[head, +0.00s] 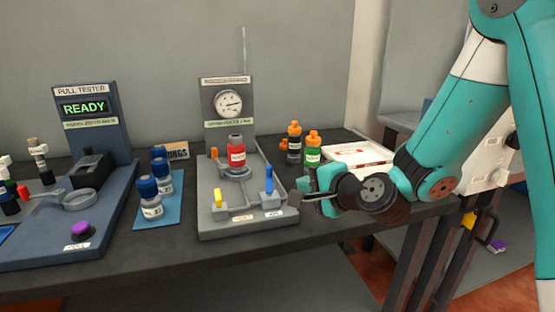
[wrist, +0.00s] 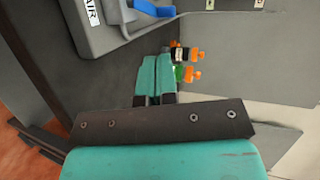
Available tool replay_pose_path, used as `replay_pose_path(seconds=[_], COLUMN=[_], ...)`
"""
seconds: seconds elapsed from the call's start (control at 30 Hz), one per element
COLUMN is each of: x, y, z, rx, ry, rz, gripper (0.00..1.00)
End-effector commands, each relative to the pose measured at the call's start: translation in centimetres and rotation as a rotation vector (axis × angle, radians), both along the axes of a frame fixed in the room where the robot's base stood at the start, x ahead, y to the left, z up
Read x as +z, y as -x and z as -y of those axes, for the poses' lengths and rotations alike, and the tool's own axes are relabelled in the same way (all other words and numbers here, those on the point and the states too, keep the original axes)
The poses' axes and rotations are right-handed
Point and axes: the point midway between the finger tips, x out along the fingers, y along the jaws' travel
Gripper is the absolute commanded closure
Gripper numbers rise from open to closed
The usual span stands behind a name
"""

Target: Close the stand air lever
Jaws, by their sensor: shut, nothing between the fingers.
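The grey stand (head: 225,219) with a round gauge is in the middle of the bench in the head view. Its blue air lever (head: 269,180) is at the right side of the base, behind the AIR label, with its handle pointing up and back in the picture. Part of the blue lever (wrist: 152,9) shows at the top edge of the wrist view, beside the AIR label. My gripper (head: 299,198) is just right of the stand's front right corner, apart from the lever. In the wrist view, my gripper's fingers (wrist: 156,68) are together and empty.
A yellow lever (head: 217,198) is at the stand's left, and a red-labelled bottle (head: 237,154) sits in its middle. Orange-capped bottles (head: 313,152) and a white tray (head: 358,155) stand behind my gripper. Blue-capped bottles (head: 150,197) and the pull tester (head: 90,155) are left.

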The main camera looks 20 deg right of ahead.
Motion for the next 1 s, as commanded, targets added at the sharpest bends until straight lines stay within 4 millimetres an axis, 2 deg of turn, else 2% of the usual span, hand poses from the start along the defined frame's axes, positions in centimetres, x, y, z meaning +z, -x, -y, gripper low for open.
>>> replay_pose_path(seconds=[0.03,0.17,0.5,0.63,0.8,1.0], x=[0.6,0.1,-2.4,-2.2,-2.5,-2.6], y=[-0.1,-0.6,-7.4,-9.3,-10.6,-10.9], z=[0.0,0.1,-2.5,-3.1,-3.5,-3.6], rx=[-0.007,-0.022,-0.016,-0.017,-0.018,-0.02], ry=[-0.001,0.002,0.004,0.003,0.003,0.003], rz=[-0.009,-0.012,-0.006,-0.003,-0.005,-0.006], gripper=[1.0,1.0,1.0,1.0,1.0,1.0])
